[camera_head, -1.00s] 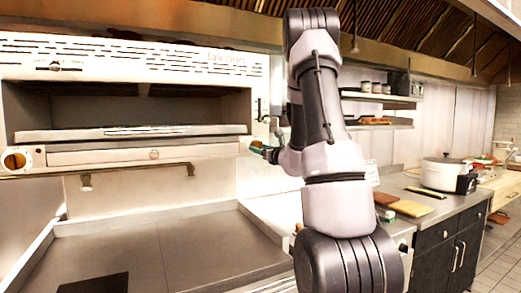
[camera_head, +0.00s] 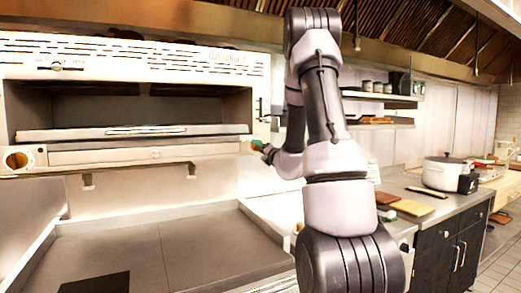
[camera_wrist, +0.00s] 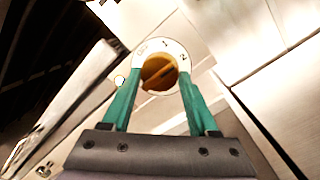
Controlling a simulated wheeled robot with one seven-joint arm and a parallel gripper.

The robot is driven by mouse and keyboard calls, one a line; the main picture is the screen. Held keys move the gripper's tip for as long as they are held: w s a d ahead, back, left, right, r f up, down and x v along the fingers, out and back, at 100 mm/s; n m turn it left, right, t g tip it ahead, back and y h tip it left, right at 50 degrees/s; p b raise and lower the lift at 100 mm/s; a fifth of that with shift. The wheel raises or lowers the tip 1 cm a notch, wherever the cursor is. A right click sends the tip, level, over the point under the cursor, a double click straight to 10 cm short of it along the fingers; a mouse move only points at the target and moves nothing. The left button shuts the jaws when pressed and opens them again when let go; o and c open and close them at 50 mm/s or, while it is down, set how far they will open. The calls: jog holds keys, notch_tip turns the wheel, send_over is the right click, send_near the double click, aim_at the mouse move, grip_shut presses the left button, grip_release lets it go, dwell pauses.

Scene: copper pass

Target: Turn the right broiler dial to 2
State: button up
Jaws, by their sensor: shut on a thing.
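The right broiler dial (camera_wrist: 159,72) is an orange-brown knob in front of a white ring with printed marks, among them 1 and 2, in the wrist view. A raised bar crosses the knob, slanting from lower left to upper right; I cannot tell exactly which mark it points to. My gripper (camera_wrist: 158,88) has green fingers, one on each side of the knob, and is shut on it. In the head view, my gripper (camera_head: 260,147) is at the right end of the broiler front, and the dial there is hidden behind it.
The broiler (camera_head: 140,157) has an open cavity above its front panel. A left dial (camera_head: 16,160) sits at its far left. A flat steel counter (camera_head: 190,245) lies below. A white pot (camera_head: 443,172) stands on the right counter, clear of my arm.

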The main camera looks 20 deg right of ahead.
jog(key=shift+m, duration=1)
jog(key=o, duration=1.4)
jog(key=s, duration=0.3)
jog(key=s+f, duration=0.1)
jog(key=s, duration=0.6)
jog(key=shift+s+f, duration=0.2)
jog(key=shift+s, duration=0.2)
